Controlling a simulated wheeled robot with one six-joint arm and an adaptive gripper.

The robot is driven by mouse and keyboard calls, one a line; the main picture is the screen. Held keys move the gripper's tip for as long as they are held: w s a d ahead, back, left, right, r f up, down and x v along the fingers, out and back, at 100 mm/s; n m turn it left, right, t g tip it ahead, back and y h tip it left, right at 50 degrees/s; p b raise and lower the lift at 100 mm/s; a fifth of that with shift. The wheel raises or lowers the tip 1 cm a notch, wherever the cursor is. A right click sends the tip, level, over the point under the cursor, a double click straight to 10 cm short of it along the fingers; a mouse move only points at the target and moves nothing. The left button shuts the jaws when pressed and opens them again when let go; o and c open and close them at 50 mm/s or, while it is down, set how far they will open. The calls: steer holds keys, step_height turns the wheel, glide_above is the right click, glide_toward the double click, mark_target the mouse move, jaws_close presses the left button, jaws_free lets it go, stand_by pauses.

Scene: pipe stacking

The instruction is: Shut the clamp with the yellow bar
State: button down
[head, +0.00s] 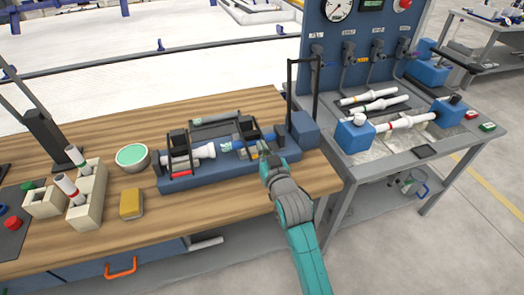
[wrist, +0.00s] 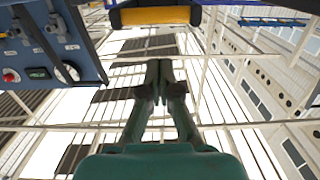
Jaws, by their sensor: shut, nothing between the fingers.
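The blue clamp fixture (head: 225,170) stands on the wooden bench and holds a white pipe (head: 197,156) lying along it. A tall black clamp frame (head: 290,85) stands upright at its right end. A yellow bar (wrist: 155,16) with dark ends crosses the top of the wrist view; its colour cannot be made out in the head view. A red bar (head: 181,172) lies low at the fixture's left part. My gripper (wrist: 158,68) is shut and empty, with the yellow bar above its fingertips in the wrist picture. In the head view, it is by the fixture's right part.
A green-topped bowl (head: 132,156), a yellow sponge-like block (head: 131,204) and a cream pipe holder (head: 88,200) stand left of the fixture. At the right is a grey test bench (head: 400,155) with white pipes and a blue gauge panel (head: 352,50).

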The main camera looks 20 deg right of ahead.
steer(key=s, duration=0.8)
steer(key=shift+s+f, duration=0.15)
steer(key=shift+f, duration=0.3)
steer(key=s+f, duration=0.8)
steer(key=s, duration=0.4)
steer(key=s+g, duration=0.2)
steer(key=s, duration=2.9)
steer(key=shift+s+r+g, duration=0.2)
steer(key=shift+s+g, duration=0.1)
steer(key=shift+s, duration=0.05)
